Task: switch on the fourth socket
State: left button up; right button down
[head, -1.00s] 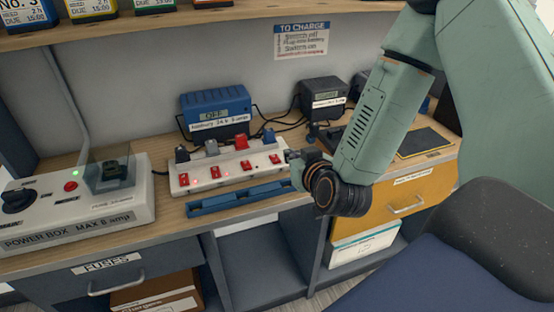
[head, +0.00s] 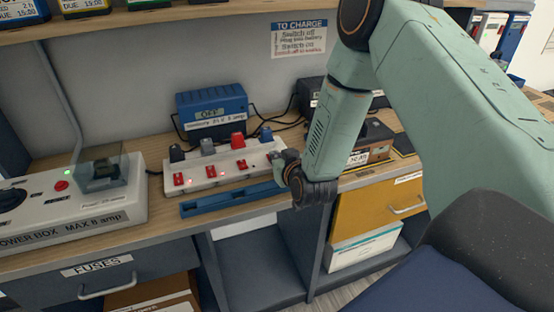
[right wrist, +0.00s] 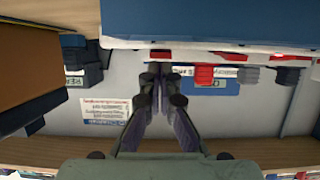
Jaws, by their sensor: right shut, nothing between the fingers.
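A white socket strip (head: 225,181) lies on the bench with a row of red switches. Dark, grey, red and blue plugs stand along its back. The first three switches, such as the third switch (head: 241,164), show clearly. My right gripper (head: 277,162) is at the strip's right end, over the fourth socket, below the blue plug (head: 266,135). It hides most of the fourth switch, so its position and contact cannot be told. In the right wrist view the fingers (right wrist: 160,76) are together and empty, pointing at the strip near a red part (right wrist: 160,56). My left gripper is out of view.
A blue tray (head: 225,201) lies along the strip's front. A blue charger (head: 212,112) stands behind it, with cables running right. A power box (head: 85,205) with a green light is at left. A battery (head: 372,142) stands right of my arm. A shelf (head: 150,18) runs above.

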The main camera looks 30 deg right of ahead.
jog(key=shift+a, duration=0.15)
jog(key=shift+s+f, duration=0.15)
jog(key=shift+f, duration=0.25)
jog(key=shift+r, duration=0.1)
jog(key=shift+r+p, duration=0.7)
jog(key=shift+r, duration=0.05)
